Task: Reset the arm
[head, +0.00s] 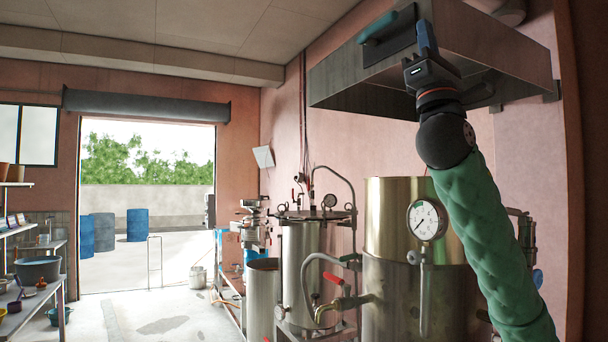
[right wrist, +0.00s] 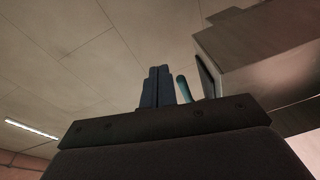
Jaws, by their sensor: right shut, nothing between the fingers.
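My right arm comes up from the lower right in the head view, in a green padded sleeve. Its gripper (head: 426,38) points upward in front of the metal hood, close to the hood's dark panel and teal handle (head: 378,27). In the right wrist view the gripper's fingers (right wrist: 158,87) are together with nothing between them. The teal handle (right wrist: 183,88) shows just right of the fingers there, apart from them in the picture. Whether the gripper touches the hood cannot be told. My left gripper is in neither view.
The metal hood (head: 470,50) hangs at upper right. Below stand a large steel tank with a pressure gauge (head: 427,220) and a smaller steel vessel (head: 303,260) with pipes. A shelf with a dark basin (head: 38,268) is at left. The floor (head: 150,315) toward the open doorway is mostly clear.

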